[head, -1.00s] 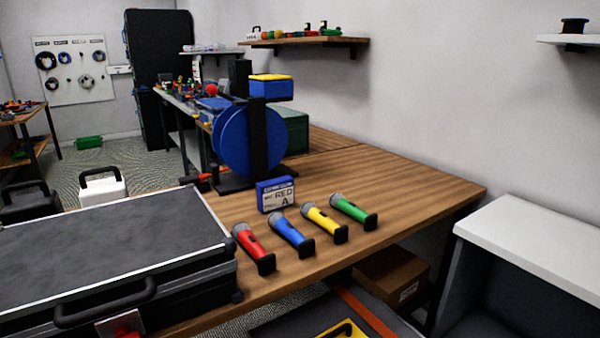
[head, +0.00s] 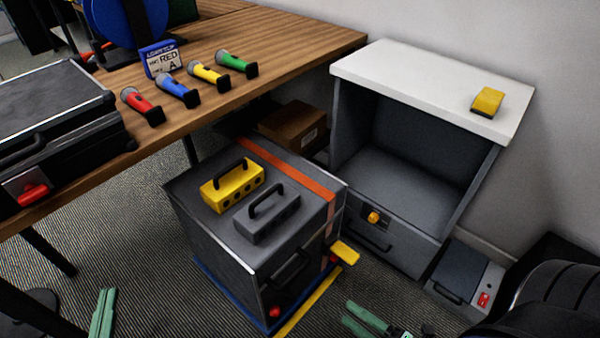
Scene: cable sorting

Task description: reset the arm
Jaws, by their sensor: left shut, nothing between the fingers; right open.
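My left gripper (head: 103,312) shows at the bottom left of the head view. Its green fingers are together, with nothing between them, over the dark carpet. My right gripper (head: 362,318) shows at the bottom edge, right of the middle. Its green fingers are apart and empty, in front of the grey case. Most of both arms is out of the picture.
A grey case (head: 215,238) with a yellow holed block (head: 232,186) on top stands mid-floor. The wooden table (head: 300,38) holds microphones and a black case (head: 60,110). A white-topped cabinet (head: 420,75) stands right.

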